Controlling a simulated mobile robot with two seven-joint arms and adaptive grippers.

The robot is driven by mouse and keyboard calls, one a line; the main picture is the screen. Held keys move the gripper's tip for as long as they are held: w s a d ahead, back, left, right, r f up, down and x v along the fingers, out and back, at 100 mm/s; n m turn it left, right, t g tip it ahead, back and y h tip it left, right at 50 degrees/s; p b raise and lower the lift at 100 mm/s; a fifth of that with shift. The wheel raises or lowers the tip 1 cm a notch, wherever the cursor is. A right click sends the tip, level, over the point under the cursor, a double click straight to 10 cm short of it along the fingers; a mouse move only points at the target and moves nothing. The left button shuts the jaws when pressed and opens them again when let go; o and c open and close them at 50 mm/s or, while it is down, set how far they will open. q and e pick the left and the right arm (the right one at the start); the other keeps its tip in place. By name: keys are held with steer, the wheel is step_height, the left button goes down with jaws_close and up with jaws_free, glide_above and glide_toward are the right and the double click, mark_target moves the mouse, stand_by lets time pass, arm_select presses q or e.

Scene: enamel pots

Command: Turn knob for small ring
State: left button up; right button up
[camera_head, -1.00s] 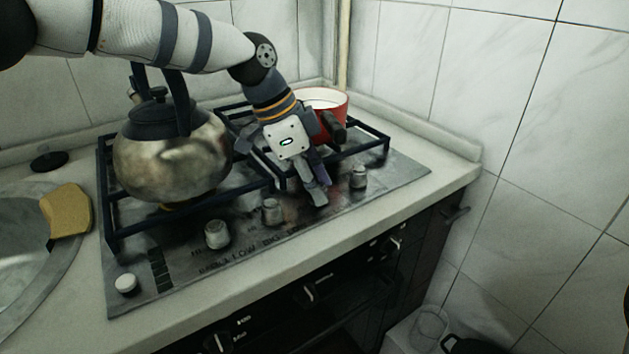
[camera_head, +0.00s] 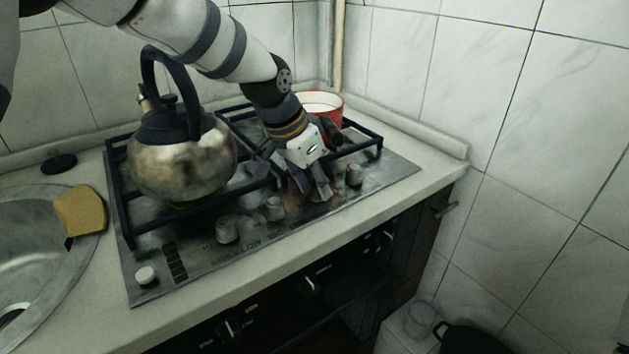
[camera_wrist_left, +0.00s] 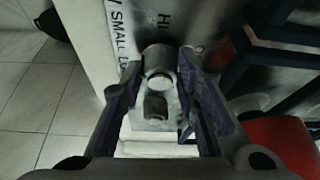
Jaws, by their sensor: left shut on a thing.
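The cooktop (camera_head: 290,230) has a row of grey knobs along its front. My left gripper (camera_head: 318,193) points down at this row, between a middle knob (camera_head: 274,208) and the rightmost knob (camera_head: 354,175). In the left wrist view, my left gripper (camera_wrist_left: 160,105) has its fingers on either side of a grey knob (camera_wrist_left: 158,62), near the printed words "SMALL" and "HI". It is shut on this knob, which the fingers largely hide in the head view. My right gripper is out of view.
A metal kettle (camera_head: 180,165) stands on the left grate, close to my left arm. A red pot (camera_head: 325,103) stands behind my gripper at the back right. A sponge (camera_head: 80,212) lies by the sink (camera_head: 20,255). The front counter edge is clear.

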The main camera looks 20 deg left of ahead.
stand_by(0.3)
arm_select(q)
steer(key=o, duration=1.1)
steer(key=shift+o, duration=0.2)
steer(key=v, duration=1.2)
steer(key=shift+d, duration=0.15)
steer(key=shift+c, duration=0.2)
